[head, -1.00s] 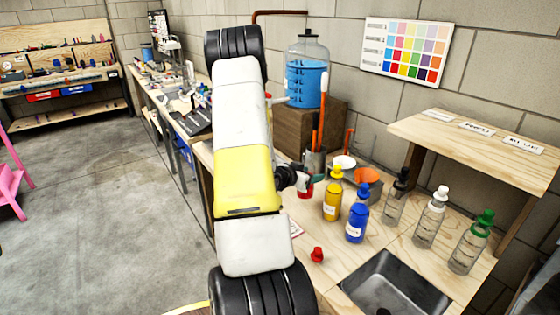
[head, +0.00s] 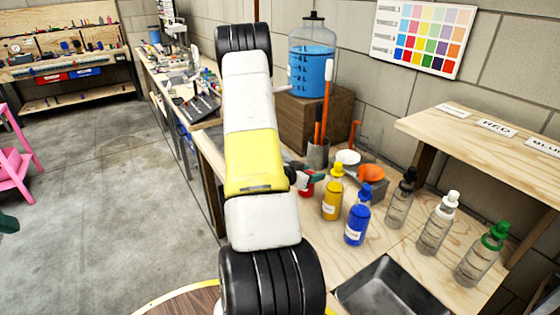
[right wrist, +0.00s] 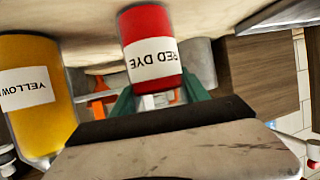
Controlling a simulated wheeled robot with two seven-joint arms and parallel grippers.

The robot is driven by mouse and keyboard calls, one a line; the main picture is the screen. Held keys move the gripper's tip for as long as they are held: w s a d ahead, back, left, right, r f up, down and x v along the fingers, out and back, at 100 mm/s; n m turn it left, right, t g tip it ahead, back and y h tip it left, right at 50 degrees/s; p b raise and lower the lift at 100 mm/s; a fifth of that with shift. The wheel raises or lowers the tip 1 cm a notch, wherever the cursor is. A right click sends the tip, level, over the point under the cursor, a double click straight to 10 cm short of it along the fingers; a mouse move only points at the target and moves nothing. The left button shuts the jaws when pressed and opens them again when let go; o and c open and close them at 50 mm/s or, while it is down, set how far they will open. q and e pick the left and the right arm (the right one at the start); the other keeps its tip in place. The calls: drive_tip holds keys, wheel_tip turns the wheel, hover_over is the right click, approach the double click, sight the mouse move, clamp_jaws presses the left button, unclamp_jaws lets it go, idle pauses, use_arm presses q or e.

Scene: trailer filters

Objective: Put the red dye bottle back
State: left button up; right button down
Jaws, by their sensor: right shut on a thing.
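My right gripper (head: 312,181) is shut on the red dye bottle (head: 306,190), just left of the yellow dye bottle (head: 332,200). In the right wrist view the red bottle (right wrist: 152,55) sits between the green fingers (right wrist: 158,98), its RED DYE label upside down. The yellow bottle (right wrist: 35,95) is close beside it. I cannot tell whether the red bottle touches the bench. The wooden shelf (head: 470,158) has label cards; one reads RED (head: 497,128), another BLUE (head: 545,146). No bottle stands on its visible top. My left gripper is not in view.
A blue bottle (head: 357,220) and clear bottles with black (head: 400,200), white (head: 437,225) and green (head: 482,255) caps stand on the bench. A sink (head: 390,290) is in front. White and orange funnels (head: 368,172), a rod holder (head: 317,155) and a blue-liquid jug (head: 312,65) stand behind.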

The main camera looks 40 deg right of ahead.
drive_tip(key=c, duration=0.6)
unclamp_jaws()
drive_tip(key=shift+o, duration=0.2)
drive_tip(key=shift+r, duration=0.15)
drive_tip(key=v, duration=1.2)
